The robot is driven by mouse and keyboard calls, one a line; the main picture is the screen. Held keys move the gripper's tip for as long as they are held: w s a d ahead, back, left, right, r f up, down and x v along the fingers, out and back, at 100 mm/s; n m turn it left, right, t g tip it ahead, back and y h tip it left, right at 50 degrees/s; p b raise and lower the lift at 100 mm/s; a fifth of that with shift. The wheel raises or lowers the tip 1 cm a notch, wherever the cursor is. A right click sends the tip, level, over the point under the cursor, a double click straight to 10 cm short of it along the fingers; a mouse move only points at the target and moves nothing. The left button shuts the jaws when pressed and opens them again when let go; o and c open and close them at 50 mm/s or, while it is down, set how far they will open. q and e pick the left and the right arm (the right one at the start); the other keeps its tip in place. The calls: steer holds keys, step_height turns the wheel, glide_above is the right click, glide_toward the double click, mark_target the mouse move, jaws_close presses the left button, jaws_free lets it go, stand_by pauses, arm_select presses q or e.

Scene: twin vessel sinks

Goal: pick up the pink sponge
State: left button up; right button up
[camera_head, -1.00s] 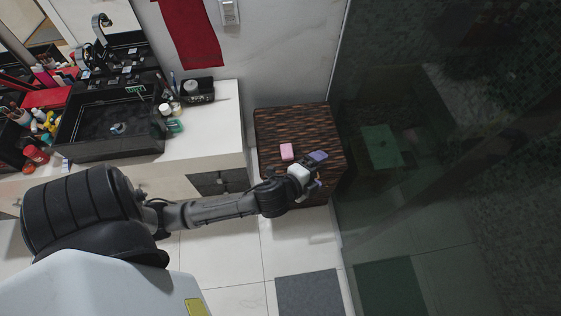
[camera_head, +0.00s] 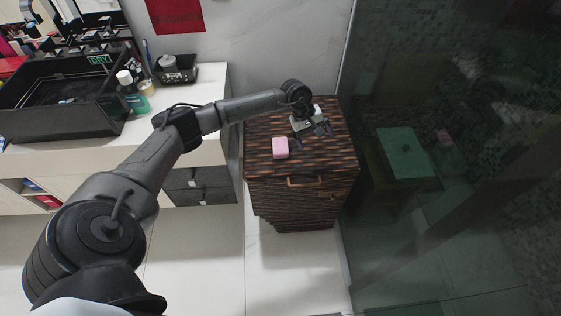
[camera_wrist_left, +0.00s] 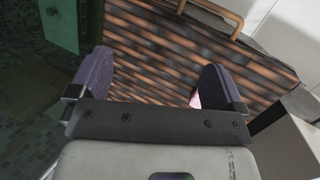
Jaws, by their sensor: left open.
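The pink sponge (camera_head: 280,147) is a small block lying on top of the brown woven cabinet (camera_head: 262,166), near its left side. My left gripper (camera_head: 313,138) is open and empty over the cabinet top, just right of the sponge and apart from it in the head view. In the left wrist view the two purple fingers of my left gripper (camera_wrist_left: 158,76) are wide apart over the woven cabinet (camera_wrist_left: 150,55). A pink sliver of the sponge (camera_wrist_left: 195,101) shows beside the right-hand finger, which hides most of it. My right gripper is out of view.
A glass shower wall (camera_head: 440,200) stands close on the right, with a green-topped stool (camera_head: 405,155) behind it. A white counter (camera_head: 208,125) with a black sink (camera_head: 65,130) and bottles is on the left. The cabinet front has a handle (camera_head: 306,182).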

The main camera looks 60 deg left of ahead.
mark_target(280, 143)
arm_select(q)
steer(key=s+a+f+m+g+y+b, duration=0.1)
steer(key=s+a+g+y+b, duration=0.1)
steer(key=a, duration=0.5)
steer(key=s+a+f+g+y+b, duration=0.1)
steer(key=s+a+y+b, duration=0.1)
steer(key=a, duration=0.4)
steer(key=f+b, duration=0.1)
steer(key=f, duration=0.1)
steer(key=f+b, duration=0.1)
steer(key=f, duration=0.2)
steer(key=f+b, duration=0.1)
steer(key=f, duration=0.2)
steer(key=shift+s+a+f, duration=0.1)
steer(key=shift+s+f, duration=0.1)
steer(key=shift+s, duration=0.05)
step_height(280, 143, down, 5)
steer(key=b, duration=0.3)
steer(key=shift+s, duration=0.1)
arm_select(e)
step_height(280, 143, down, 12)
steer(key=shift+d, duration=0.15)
arm_select(q)
steer(key=shift+r, duration=0.1)
steer(key=shift+c, duration=0.4)
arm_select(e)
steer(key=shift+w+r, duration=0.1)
arm_select(q)
steer(key=c, duration=0.9)
